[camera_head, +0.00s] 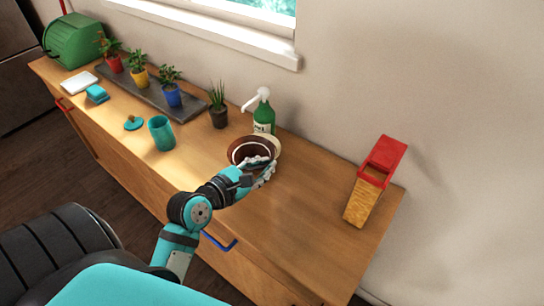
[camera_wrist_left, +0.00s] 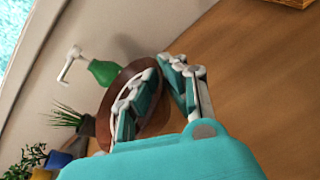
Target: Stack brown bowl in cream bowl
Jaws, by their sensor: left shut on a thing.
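The brown bowl (camera_head: 240,152) is dark with a thin pale rim line. My left gripper (camera_head: 262,172) is shut on its near right side. The cream bowl (camera_head: 277,146) shows only as a pale edge behind and to the right of the brown bowl, which hides most of it. I cannot tell whether the brown bowl rests in it or is held above it. In the left wrist view the brown bowl (camera_wrist_left: 104,118) is tilted between the fingers of the left gripper (camera_wrist_left: 158,90). My right gripper is not in view.
A small potted plant (camera_head: 218,115) and a teal cup (camera_head: 161,134) are to the left. A red-topped box (camera_head: 370,180) stands at the right. The counter (camera_head: 300,210) between is clear.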

